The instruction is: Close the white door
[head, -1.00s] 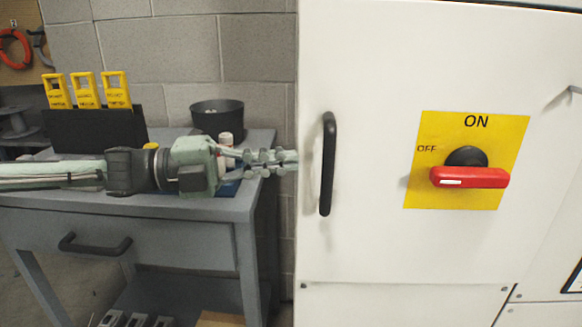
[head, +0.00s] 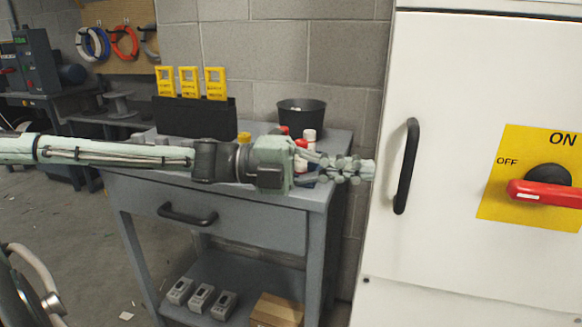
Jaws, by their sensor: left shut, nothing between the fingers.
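The white door (head: 450,110) fills the right side of the head view. It has a black vertical handle (head: 406,166) near its left edge and a red rotary switch (head: 545,193) on a yellow ON/OFF plate (head: 495,195). I cannot tell from this angle whether the door is fully flush with its cabinet. My left gripper (head: 362,170) is shut and empty. Its fingers point right and end just left of the door's edge and handle; whether they touch the door is unclear. My right gripper does not show.
A grey workbench (head: 125,190) with a drawer stands left of the door, under my left arm. It bears a black bin (head: 303,115), bottles and a black holder (head: 190,117) with yellow tags. Open floor (head: 60,230) lies at the lower left.

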